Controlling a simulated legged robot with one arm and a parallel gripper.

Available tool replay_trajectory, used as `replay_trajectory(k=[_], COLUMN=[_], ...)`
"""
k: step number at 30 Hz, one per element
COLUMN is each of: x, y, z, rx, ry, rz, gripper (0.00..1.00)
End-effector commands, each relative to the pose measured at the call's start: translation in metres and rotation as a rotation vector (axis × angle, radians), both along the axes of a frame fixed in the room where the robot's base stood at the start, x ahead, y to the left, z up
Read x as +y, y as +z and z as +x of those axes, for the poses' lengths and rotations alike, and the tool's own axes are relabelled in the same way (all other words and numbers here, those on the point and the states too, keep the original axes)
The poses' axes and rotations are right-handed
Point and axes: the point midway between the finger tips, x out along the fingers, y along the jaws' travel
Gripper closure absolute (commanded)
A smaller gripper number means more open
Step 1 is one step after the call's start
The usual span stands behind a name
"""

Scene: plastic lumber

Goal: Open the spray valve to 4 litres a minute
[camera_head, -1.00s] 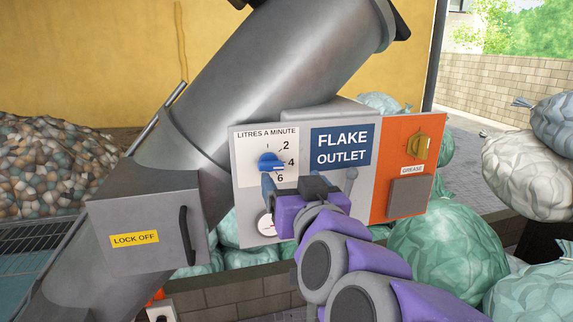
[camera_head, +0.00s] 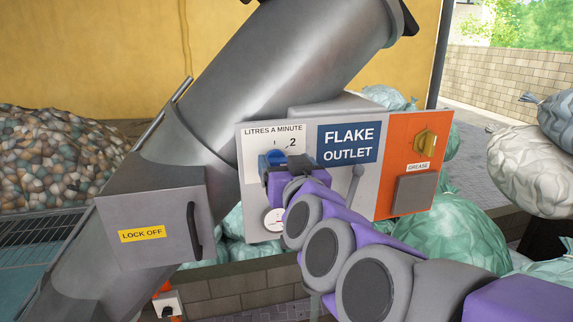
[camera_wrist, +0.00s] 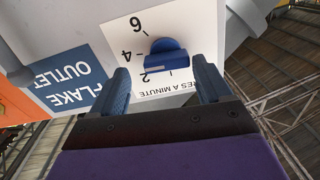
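The spray valve is a blue knob (camera_head: 272,158) on a white dial plate marked "LITRES A MINUTE" (camera_head: 268,143). In the wrist view the knob (camera_wrist: 168,55) appears upside down, with 2, 4 and 6 along its left. The left end of its bar lies near the 4 and the 2; its exact setting is hard to read. My gripper (camera_wrist: 161,66) is open, with blue fingers spread to either side below the knob in that view and nothing between them. In the head view my gripper (camera_head: 276,167) covers the knob's lower part and the 4 and 6.
Right of the dial are a "FLAKE OUTLET" sign (camera_head: 348,143), a grey lever (camera_head: 355,182) and an orange panel (camera_head: 401,150) with a yellow grease knob (camera_head: 425,144). A round gauge (camera_head: 272,219) sits below. A lock-off box (camera_head: 155,220) stands left.

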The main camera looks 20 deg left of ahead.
Motion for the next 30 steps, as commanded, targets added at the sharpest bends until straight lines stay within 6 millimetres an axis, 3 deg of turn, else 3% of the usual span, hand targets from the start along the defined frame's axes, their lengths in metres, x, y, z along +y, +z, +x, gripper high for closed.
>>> replay_trajectory(k=[2, 17, 30], x=[0.0023, -0.0017, -0.0044], y=[-0.0007, 0.0006, 0.0016], z=[0.0001, -0.0020, -0.0032], rx=[0.000, 0.000, 0.052], ry=[0.000, 0.001, 0.000], rz=[-0.002, 0.001, 0.090], gripper=[0.30, 0.77, 0.77])
